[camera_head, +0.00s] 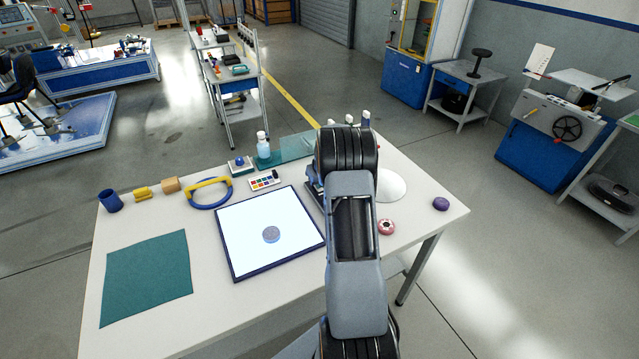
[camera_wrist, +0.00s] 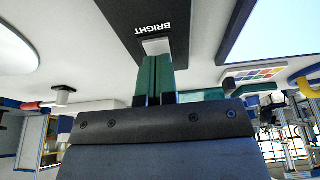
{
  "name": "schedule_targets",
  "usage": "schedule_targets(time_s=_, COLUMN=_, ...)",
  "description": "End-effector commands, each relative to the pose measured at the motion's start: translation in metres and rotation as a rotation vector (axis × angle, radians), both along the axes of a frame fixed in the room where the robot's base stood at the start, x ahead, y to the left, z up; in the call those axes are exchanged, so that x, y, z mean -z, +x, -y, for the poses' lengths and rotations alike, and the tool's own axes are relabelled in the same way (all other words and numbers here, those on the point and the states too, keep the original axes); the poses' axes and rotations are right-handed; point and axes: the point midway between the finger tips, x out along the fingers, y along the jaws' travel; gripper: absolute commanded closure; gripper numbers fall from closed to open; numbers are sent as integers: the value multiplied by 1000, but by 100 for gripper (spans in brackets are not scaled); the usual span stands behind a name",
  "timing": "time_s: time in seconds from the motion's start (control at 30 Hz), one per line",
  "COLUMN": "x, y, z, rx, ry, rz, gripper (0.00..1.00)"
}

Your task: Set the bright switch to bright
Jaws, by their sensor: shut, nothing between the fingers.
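In the wrist view, a black plate (camera_wrist: 178,12) carries the word BRIGHT, upside down in this picture. Which way the switch is set cannot be told. In the head view my arm hides the gripper and most of the switch area.
A lit white panel (camera_head: 243,213) with a grey disc (camera_head: 271,234) lies left of my arm. A colour palette (camera_head: 264,181), a bottle (camera_head: 263,146) and a blue-yellow ring (camera_head: 208,205) are behind it.

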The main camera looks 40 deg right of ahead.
Motion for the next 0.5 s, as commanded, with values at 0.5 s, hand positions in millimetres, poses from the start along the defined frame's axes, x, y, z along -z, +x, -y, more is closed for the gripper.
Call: schedule_targets(time_s=0.5, x=-68, y=-16, z=-6, rx=-4, ry=-3, rz=4, gripper=100)
